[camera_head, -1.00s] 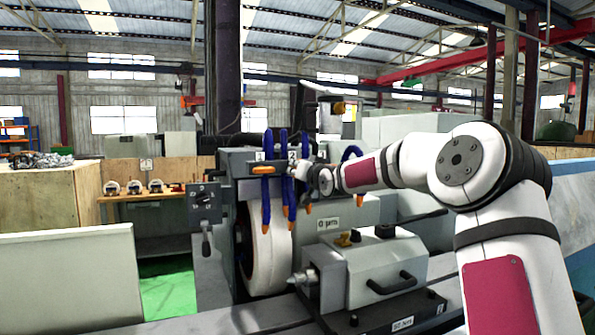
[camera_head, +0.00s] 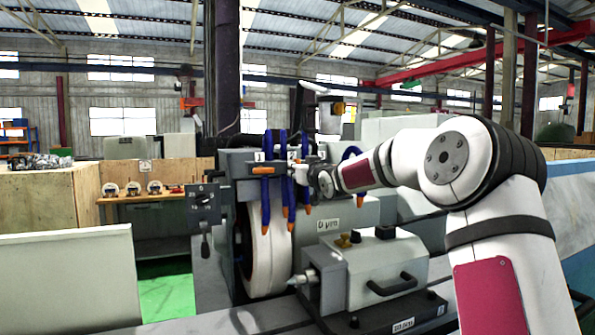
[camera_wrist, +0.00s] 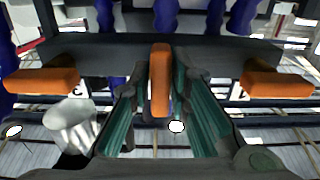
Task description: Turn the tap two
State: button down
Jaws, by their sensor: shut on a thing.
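Tap two is the middle orange handle (camera_wrist: 159,78) in the wrist view. It stands lengthwise between the two fingers of my gripper (camera_wrist: 160,96), which is shut on it. The orange handles on either side, left (camera_wrist: 40,80) and right (camera_wrist: 277,83), lie crosswise, so the middle one is turned differently. In the head view my gripper (camera_head: 302,172) is at the dark tap bar, below the label 2 (camera_head: 292,155). The gripper's end largely hides tap two there. The handle of tap one (camera_head: 263,170) shows just left.
Blue hoses (camera_head: 266,190) with orange tips hang from the bar in front of the grinding wheel (camera_head: 268,250). The tailstock block (camera_head: 372,270) stands below my arm. A control box with a lever (camera_head: 204,204) is at the left.

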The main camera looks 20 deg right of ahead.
jog(key=c, duration=1.6)
grip_release()
jog(key=shift+a, duration=0.1)
jog(key=shift+s, duration=0.1)
jog(key=s, duration=1.1)
jog(key=shift+s, duration=0.4)
